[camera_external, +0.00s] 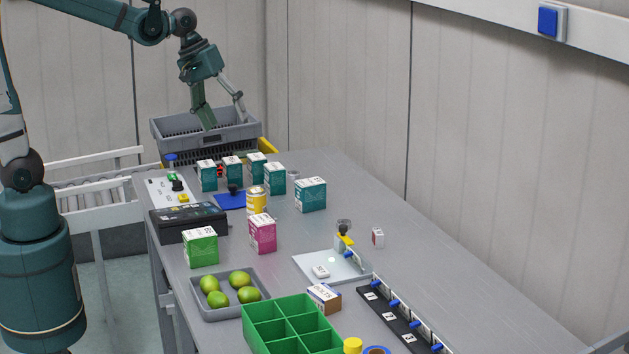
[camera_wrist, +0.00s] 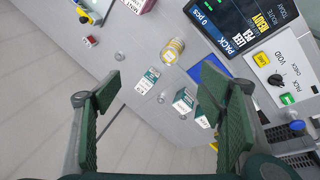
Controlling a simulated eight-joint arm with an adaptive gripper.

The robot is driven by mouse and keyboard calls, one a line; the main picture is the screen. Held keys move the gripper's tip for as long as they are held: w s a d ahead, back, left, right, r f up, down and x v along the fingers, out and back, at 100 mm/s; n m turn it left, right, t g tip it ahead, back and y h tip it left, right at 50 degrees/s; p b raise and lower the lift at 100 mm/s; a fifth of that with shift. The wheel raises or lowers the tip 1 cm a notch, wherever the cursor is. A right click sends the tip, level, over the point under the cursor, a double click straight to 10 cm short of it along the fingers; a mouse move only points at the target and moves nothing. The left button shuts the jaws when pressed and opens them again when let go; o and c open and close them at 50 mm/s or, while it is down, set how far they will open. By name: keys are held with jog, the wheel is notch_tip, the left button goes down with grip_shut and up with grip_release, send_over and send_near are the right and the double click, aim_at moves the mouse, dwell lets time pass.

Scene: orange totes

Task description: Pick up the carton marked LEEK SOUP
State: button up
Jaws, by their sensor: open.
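Several teal cartons stand at the far end of the table, such as the one at the left (camera_external: 207,177), one beside the blue mat (camera_external: 275,179) and a wider one to the right (camera_external: 310,195). Their lettering is too small to read, so I cannot tell which is marked LEEK SOUP. The wrist view shows teal cartons between and beyond my fingers, including a small-looking one (camera_wrist: 147,81) and another (camera_wrist: 183,101). My gripper (camera_external: 221,110) is open and empty, raised over the grey crate area behind the cartons. Its two fingers (camera_wrist: 174,88) are spread wide in the wrist view.
A grey crate (camera_external: 172,131) stands at the far end. A yellow can (camera_external: 256,201), pink carton (camera_external: 263,234), green carton (camera_external: 201,248), black display box (camera_external: 189,227) and lime tray (camera_external: 205,306) stand nearer. A green divided bin (camera_external: 291,308) is in front.

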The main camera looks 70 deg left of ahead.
jog(key=w+a+f+n+g+h, duration=0.1)
jog(key=w+f+n, duration=0.2)
jog(key=w, duration=0.4)
jog(key=w+a+f+n+g, duration=0.1)
jog(key=w+f+n, duration=0.1)
jog(key=w+f, duration=0.35)
jog(key=n+g+h+p, duration=0.1)
jog(key=n+g+h, duration=0.1)
jog(key=n, duration=0.3)
send_near(308, 180)
jog(key=x, duration=0.5)
jog(key=shift+s+d, duration=0.1)
jog(key=shift+s, duration=0.1)
jog(key=shift+w+f+n, duration=0.2)
jog(key=shift+f+n, duration=0.2)
jog(key=shift+f, duration=0.15)
jog(key=shift+x, duration=1.3)
jog(key=shift+x, duration=2.6)
jog(key=shift+w, duration=0.2)
